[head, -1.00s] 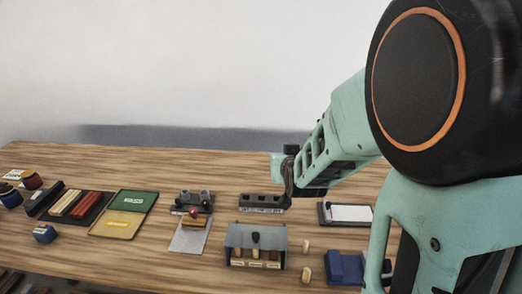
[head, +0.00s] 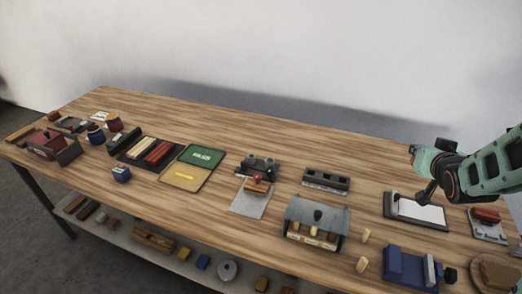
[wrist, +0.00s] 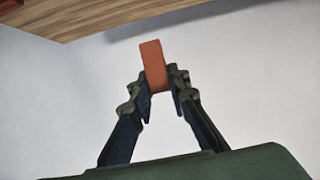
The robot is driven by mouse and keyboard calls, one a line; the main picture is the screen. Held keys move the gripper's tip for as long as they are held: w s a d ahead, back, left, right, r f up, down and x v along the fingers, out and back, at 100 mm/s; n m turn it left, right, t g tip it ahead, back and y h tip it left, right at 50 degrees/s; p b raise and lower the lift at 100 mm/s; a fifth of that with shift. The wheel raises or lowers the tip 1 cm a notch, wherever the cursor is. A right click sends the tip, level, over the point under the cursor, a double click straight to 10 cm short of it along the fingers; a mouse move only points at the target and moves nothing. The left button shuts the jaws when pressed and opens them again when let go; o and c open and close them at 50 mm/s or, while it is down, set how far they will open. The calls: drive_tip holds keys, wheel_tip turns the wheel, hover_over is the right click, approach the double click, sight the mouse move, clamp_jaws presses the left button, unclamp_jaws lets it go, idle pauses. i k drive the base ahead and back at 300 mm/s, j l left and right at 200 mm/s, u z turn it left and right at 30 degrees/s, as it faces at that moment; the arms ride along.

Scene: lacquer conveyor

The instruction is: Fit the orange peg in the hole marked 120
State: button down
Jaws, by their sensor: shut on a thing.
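My gripper (wrist: 160,88) is shut on an orange peg (wrist: 152,64), a plain rectangular block, in the wrist view. The peg sticks out beyond the fingertips and leans slightly left. In the head view my gripper (head: 424,198) is at the right, in front of the tray with a white sheet in the picture; the peg cannot be made out there. A dark block with several recesses and a pale label strip (head: 326,181) stands on the table, left of my gripper. Its markings are too small to read, so I cannot tell which hole is 120.
A grey-roofed holder (head: 301,213) stands in front of the dark block. A blue fixture (head: 408,268) is at the front right. The tray with the white sheet (head: 420,212) lies near my gripper. The back strip of the wooden table (head: 270,115) is clear.

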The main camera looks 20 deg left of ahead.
sight(310, 177)
drive_tip(key=j+z, duration=0.25)
drive_tip(key=z, duration=0.15)
drive_tip(key=j+z, duration=0.2)
drive_tip(key=z, duration=0.15)
drive_tip(key=j+z, duration=0.2)
drive_tip(key=k+j+z, duration=0.2)
drive_tip(key=j, duration=0.2)
drive_tip(key=k+j, duration=0.1)
drive_tip(key=j, duration=0.35)
drive_tip(key=k+j+z, duration=0.1)
drive_tip(key=j, duration=0.3)
drive_tip(key=k+j+z, duration=0.1)
drive_tip(key=j, duration=0.35)
drive_tip(key=k+j, duration=0.2)
drive_tip(key=j, duration=0.2)
